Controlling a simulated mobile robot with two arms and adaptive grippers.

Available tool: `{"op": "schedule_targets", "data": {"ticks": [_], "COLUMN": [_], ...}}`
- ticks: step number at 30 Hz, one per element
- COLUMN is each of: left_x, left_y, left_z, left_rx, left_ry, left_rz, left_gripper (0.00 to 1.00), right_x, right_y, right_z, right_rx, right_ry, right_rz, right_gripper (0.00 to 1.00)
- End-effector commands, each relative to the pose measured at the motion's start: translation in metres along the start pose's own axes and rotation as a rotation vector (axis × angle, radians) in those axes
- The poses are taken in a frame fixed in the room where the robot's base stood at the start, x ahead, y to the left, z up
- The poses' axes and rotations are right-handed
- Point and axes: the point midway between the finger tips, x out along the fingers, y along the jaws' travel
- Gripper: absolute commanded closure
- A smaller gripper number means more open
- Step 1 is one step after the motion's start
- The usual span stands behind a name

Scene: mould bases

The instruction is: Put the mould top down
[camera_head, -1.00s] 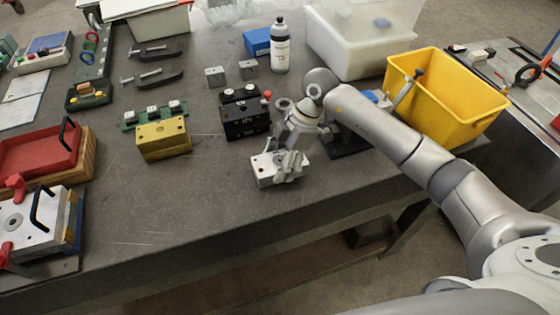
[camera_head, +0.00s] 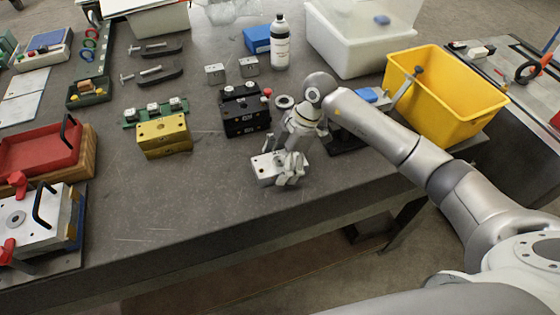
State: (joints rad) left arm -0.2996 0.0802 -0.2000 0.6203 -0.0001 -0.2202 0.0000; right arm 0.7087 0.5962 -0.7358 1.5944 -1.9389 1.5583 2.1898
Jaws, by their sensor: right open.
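A silver metal mould block (camera_head: 265,168) with dark holes in its top sits on the grey table near its front edge. My right gripper (camera_head: 289,172) points down at the block's right side, open, with its fingers close against or overlapping that side. I cannot tell whether they touch it. The gripper hides the right part of the block. A yellow mould block (camera_head: 164,138) and a black mould block (camera_head: 245,118) stand to the left and behind. My left gripper is not in view.
A yellow bin (camera_head: 450,105) and a white tub (camera_head: 350,45) stand at the back right. A white bottle (camera_head: 280,45) is behind the black block. Red and white fixtures (camera_head: 35,150) fill the left. The table is clear left of the silver block.

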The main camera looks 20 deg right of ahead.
Motion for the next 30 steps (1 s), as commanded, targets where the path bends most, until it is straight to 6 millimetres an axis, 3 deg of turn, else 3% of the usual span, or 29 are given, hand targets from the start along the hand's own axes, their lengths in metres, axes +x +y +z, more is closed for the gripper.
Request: {"op": "schedule_targets", "data": {"ticks": [5,18,24,30], "left_x": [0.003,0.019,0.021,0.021], "left_y": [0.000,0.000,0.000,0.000], "left_z": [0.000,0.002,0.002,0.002], "left_rx": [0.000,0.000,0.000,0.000], "left_ry": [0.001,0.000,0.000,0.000], "left_rz": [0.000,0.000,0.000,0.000], "left_gripper": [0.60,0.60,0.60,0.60], "right_x": [-0.016,-0.103,-0.120,-0.123], "right_y": [0.002,0.001,0.000,0.000], "right_z": [0.000,0.000,-0.001,-0.001], "right_rx": [0.000,0.000,0.000,0.000], "right_ry": [-0.001,-0.001,0.000,0.000], "right_rz": [0.005,0.004,0.002,0.000], "right_gripper": [0.16,0.16,0.16,0.16]}}
